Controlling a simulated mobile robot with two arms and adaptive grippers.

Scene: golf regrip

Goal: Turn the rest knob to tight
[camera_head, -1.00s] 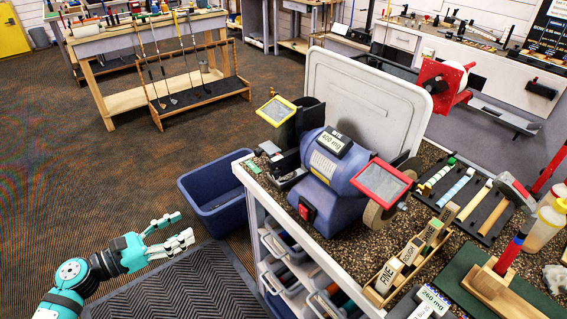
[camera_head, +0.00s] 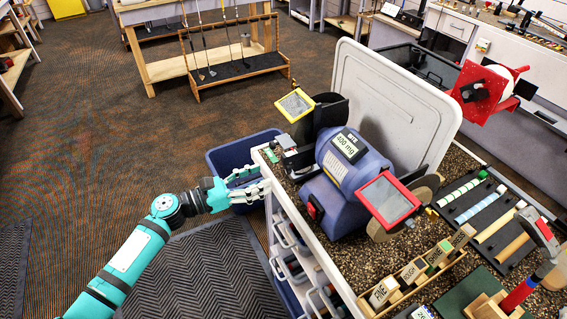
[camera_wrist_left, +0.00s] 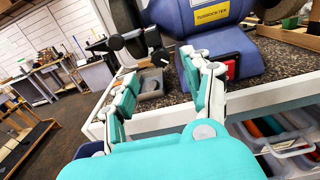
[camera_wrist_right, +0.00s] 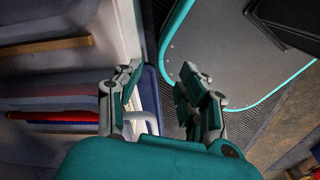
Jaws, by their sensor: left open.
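A blue bench grinder (camera_head: 335,208) stands on the speckled bench top; its housing also shows in the left wrist view (camera_wrist_left: 245,58). A dark tool rest assembly (camera_head: 298,158) sits at its left wheel. In the left wrist view a small black knob-like part (camera_wrist_left: 160,57) shows beside the wheel, above a grey tray; I cannot tell its setting. My left gripper (camera_head: 255,181) is open and empty at the bench's left edge, short of the rest; its fingers also show in the left wrist view (camera_wrist_left: 163,78). My right gripper (camera_wrist_right: 158,75) is open and empty, away from the grinder.
A blue bin (camera_head: 226,160) stands on the floor behind my left gripper. Drawer bins (camera_head: 290,262) fill the cart's side below. A grey splash panel (camera_head: 420,115) rises behind the grinder. Labelled wooden blocks (camera_head: 411,272) sit at the bench's front.

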